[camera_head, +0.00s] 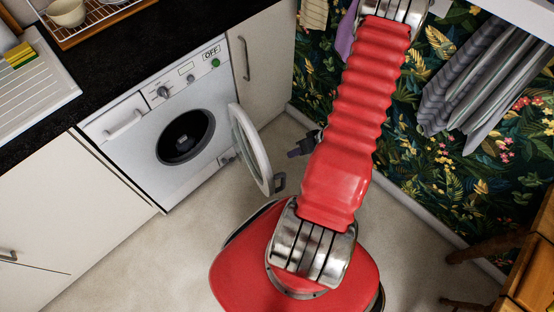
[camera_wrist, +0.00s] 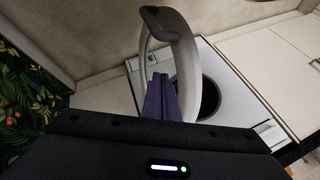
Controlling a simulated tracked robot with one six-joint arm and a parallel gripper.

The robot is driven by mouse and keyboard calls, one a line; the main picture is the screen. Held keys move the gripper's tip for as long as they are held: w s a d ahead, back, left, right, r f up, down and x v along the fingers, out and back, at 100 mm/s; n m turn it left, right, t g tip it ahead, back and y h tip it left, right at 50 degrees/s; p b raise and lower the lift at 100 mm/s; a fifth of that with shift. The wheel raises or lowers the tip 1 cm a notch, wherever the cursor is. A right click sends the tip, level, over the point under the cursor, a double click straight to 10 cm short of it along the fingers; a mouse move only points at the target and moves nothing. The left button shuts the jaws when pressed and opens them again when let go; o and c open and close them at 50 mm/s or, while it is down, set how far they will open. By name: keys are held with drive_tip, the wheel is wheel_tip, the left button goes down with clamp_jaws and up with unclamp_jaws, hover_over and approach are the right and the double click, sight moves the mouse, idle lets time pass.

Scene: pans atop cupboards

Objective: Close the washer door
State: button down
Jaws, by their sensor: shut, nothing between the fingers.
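The white washer (camera_head: 165,120) is built in under the dark counter, with its round dark opening (camera_head: 185,137) uncovered. Its round door (camera_head: 249,146) stands wide open, swung out to the right, with a dark latch piece on its free edge. My gripper (camera_head: 292,153) is just right of the door, partly hidden by my red arm. In the wrist view the purple fingers (camera_wrist: 160,80) are together and empty. The pale door ring (camera_wrist: 187,55) arches around and behind them there, with the washer opening (camera_wrist: 209,97) beyond. I cannot tell whether the fingers touch the door.
White cupboards (camera_head: 70,215) stand left of the washer and another (camera_head: 262,60) stands to its right. The leaf-patterned wall (camera_head: 480,160) with hanging striped cloths (camera_head: 475,85) is at the right. Beige floor (camera_head: 150,260) in front of the washer is clear.

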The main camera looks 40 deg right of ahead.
drive_tip(key=w+a+f, duration=0.4)
drive_tip(key=shift+a+f, duration=0.25)
drive_tip(key=shift+a, duration=0.15)
idle(0.4)
drive_tip(key=shift+w+a, duration=0.1)
drive_tip(key=shift+a, duration=0.15)
